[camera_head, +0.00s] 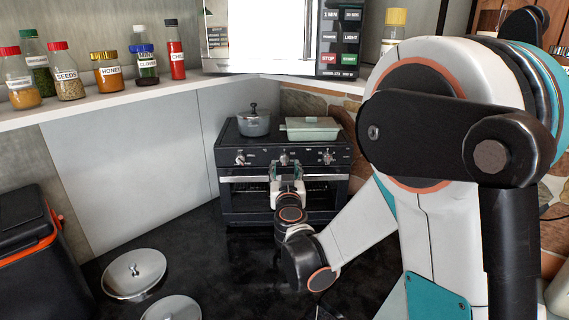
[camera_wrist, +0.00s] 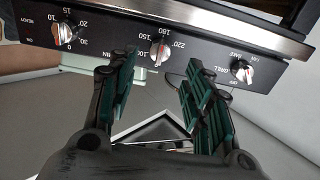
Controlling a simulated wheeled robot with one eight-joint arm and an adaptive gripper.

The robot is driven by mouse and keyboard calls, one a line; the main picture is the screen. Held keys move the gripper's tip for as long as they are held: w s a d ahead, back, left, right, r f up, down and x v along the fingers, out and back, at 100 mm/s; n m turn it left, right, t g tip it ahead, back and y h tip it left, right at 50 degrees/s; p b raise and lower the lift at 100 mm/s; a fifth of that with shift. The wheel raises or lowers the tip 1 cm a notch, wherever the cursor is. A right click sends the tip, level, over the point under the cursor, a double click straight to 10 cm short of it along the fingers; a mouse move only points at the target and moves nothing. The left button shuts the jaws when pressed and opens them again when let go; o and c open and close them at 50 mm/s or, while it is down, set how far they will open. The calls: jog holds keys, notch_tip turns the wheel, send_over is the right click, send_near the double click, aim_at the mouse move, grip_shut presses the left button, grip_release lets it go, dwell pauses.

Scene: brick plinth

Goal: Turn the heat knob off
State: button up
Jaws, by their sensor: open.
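A small black oven (camera_head: 232,210) stands at the back of the dark counter, with three silver knobs on its front panel. The middle knob (camera_head: 284,158), marked with temperatures such as 150, 180 and 220, also shows in the wrist view (camera_wrist: 160,52). My gripper (camera_head: 286,168) is in front of that middle knob. In the wrist view its two teal-padded fingers (camera_wrist: 155,75) are spread apart, with the knob showing in the gap past their tips. Nothing is between the pads. I cannot tell exactly how far the tips are from the panel.
A timer knob (camera_wrist: 65,35) and a fan/bake knob (camera_wrist: 242,70) flank the middle one. A steel handle (camera_head: 245,179) runs below the panel. A lidded pot (camera_head: 254,125) and a pale green dish (camera_head: 311,131) sit on top. Silver lids (camera_head: 134,272) lie at front left.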

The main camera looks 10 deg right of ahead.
aim_at(285, 161)
jog(key=w, duration=0.3)
jog(key=w+d, duration=0.1)
jog(key=w, duration=0.2)
jog(key=shift+w+d, duration=0.15)
jog(key=c, duration=1.1)
